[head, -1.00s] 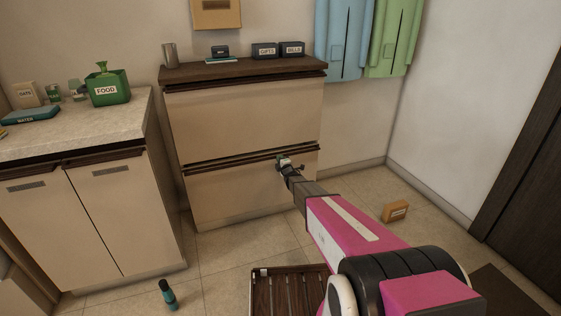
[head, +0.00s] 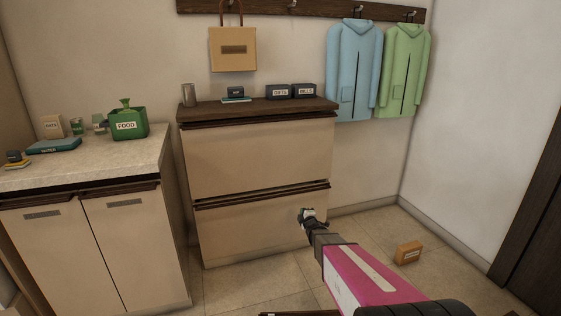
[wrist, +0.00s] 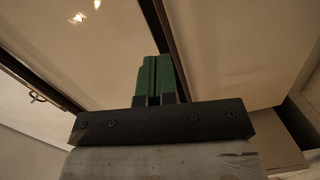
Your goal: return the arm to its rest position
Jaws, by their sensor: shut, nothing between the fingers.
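My gripper (head: 305,214) is at the end of my pink arm, in front of the lower drawer (head: 262,227) of the tall cabinet in the head view. In the wrist view my gripper (wrist: 157,75) shows its two green fingers pressed side by side, with nothing between them. The cabinet's beige front (wrist: 80,45) fills the space beyond the fingers in that view. I cannot tell the exact gap between the fingertips and the drawer. The arm reaches forward from the lower right of the head view.
The tall cabinet's dark top (head: 262,108) holds a cup and small boxes. A counter (head: 90,160) with a green FOOD bin (head: 126,124) stands at the left. An orange box (head: 408,252) lies on the floor at the right. Coats (head: 354,70) hang above. Floor between cabinet and right wall is mostly clear.

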